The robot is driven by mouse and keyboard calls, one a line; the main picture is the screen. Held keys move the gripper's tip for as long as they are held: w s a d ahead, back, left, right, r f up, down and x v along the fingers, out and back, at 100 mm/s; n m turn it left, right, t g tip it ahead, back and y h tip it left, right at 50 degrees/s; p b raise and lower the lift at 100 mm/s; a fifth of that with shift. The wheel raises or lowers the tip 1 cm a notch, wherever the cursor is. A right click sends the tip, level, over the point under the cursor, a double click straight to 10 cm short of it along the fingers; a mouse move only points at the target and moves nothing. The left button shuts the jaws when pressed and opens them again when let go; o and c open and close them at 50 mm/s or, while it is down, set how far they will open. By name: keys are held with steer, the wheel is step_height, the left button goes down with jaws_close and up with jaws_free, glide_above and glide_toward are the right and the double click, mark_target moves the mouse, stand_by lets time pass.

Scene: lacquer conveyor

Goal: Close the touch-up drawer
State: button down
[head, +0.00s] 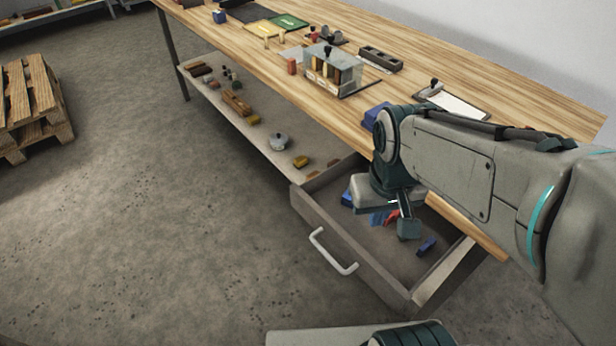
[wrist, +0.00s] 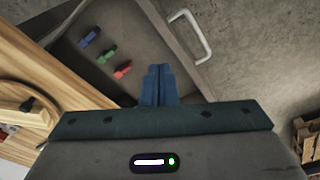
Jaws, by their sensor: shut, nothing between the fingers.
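The touch-up drawer (head: 345,253) is pulled out from under the workbench, a grey-brown open box with a pale bar handle (head: 332,252) on its front. It also shows in the wrist view (wrist: 150,40), with the handle (wrist: 190,36) at the upper right. Blue, red and green small items lie inside it. My gripper (head: 408,228) is shut and empty, pointing down over the drawer, apart from the handle. In the wrist view its blue fingers (wrist: 158,84) are together. My arm hides part of the drawer's inner end.
The wooden workbench (head: 480,75) carries a clear-sided box (head: 332,70), a clipboard (head: 455,105) and several small items. A lower shelf (head: 262,150) holds loose pieces. A wooden pallet (head: 32,105) lies at the left. The floor before the drawer is clear.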

steer(key=w+a+f+n+g+h, duration=0.1)
steer(key=w+a+f+n+h, duration=0.1)
steer(key=a+f+n+h, duration=0.1)
steer(key=w+a+f+n+g+h, duration=0.1)
steer(key=a+f+n+h, duration=0.2)
steer(key=a+n, duration=0.1)
steer(key=w+a+f+n+h+p, duration=0.1)
steer(key=w+a+f+n+h, duration=0.1)
steer(key=a+f+n, duration=0.1)
steer(key=shift+w+a+f+n+g+h, duration=0.2)
steer(key=shift+w+a+n+g+h, duration=0.15)
steer(key=shift+n, duration=0.55)
steer(key=a+f+n+t+h, duration=0.4)
steer(key=a+f+n, duration=0.1)
steer(key=a+n, duration=0.15)
steer(key=n+t+h+p, duration=0.1)
steer(key=n+t+h, duration=0.1)
steer(key=n+t, duration=0.5)
glide_toward(308, 214)
steer(key=shift+m+t, duration=0.45)
steer(key=shift+m, duration=0.2)
steer(key=p+x, duration=0.1)
steer(key=x, duration=0.5)
steer(key=shift+w+d+f+p, duration=0.1)
steer(key=shift+d+f+p, duration=0.05)
steer(key=shift+d+p, duration=0.25)
steer(key=shift+d, duration=0.1)
